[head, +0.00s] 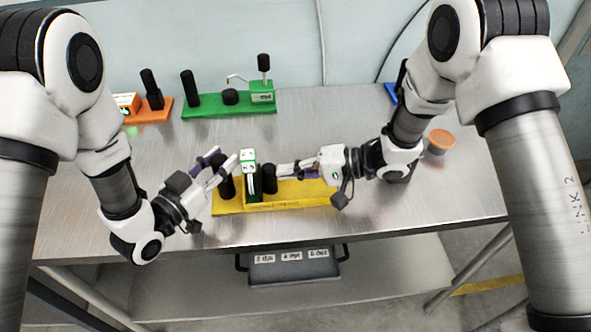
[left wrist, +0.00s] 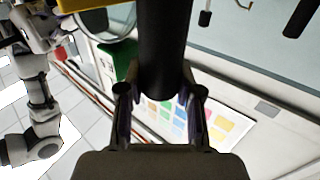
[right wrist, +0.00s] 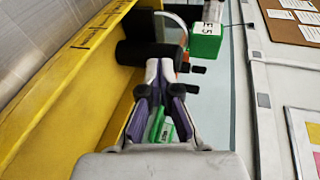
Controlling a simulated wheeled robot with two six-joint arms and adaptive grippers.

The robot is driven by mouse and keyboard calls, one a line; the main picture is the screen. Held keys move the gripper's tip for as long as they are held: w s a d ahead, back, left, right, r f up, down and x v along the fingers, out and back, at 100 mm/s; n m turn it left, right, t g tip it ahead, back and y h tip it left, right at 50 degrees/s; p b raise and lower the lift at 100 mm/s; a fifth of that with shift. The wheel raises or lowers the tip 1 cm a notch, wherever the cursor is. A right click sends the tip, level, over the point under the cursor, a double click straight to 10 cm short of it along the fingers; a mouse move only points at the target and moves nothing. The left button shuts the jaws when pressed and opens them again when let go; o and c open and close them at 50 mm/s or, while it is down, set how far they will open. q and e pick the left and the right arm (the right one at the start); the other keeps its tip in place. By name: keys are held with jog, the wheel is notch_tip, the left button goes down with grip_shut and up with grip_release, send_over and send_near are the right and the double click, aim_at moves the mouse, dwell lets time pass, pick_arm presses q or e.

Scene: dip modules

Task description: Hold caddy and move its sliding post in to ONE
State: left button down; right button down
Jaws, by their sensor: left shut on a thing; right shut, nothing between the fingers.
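The yellow caddy (head: 312,192) lies near the front edge of the table. It carries a black post (head: 227,182) at its left end, a green and white block (head: 249,172) and a second black post (head: 269,179) just right of the block. My left gripper (head: 228,164) is shut on the left post, which also shows between its fingers in the left wrist view (left wrist: 163,50). My right gripper (head: 281,170) is shut and empty, its tips beside the second post. In the right wrist view the fingertips are close to that post (right wrist: 140,53); contact is unclear. Scale marks show on the caddy's yellow face (right wrist: 90,38).
A green caddy (head: 205,105) and an orange one (head: 160,113) stand at the back. A blue piece (head: 390,91) is partly hidden behind my right arm. An orange-topped round object (head: 441,140) sits at right. A dark labelled tray (head: 293,270) is below the table's front edge.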

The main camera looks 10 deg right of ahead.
jog(key=shift+d, duration=0.1)
pick_arm(q)
jog(key=shift+d, duration=0.1)
pick_arm(e)
jog(key=f+v, duration=0.1)
jog(key=v, duration=1.2)
jog(key=shift+d, duration=0.55)
jog(key=shift+s, duration=0.1)
pick_arm(q)
jog(key=c, duration=0.7)
grip_release()
jog(key=shift+o, duration=0.2)
jog(key=shift+r, duration=0.1)
pick_arm(e)
jog(key=shift+r, duration=0.1)
pick_arm(q)
notch_tip(320, 180, up, 8)
jog(key=p, duration=0.5)
jog(key=shift+f+p, duration=0.25)
jog(key=shift+p, duration=0.1)
pick_arm(e)
notch_tip(320, 180, up, 5)
jog(key=shift+r, duration=0.25)
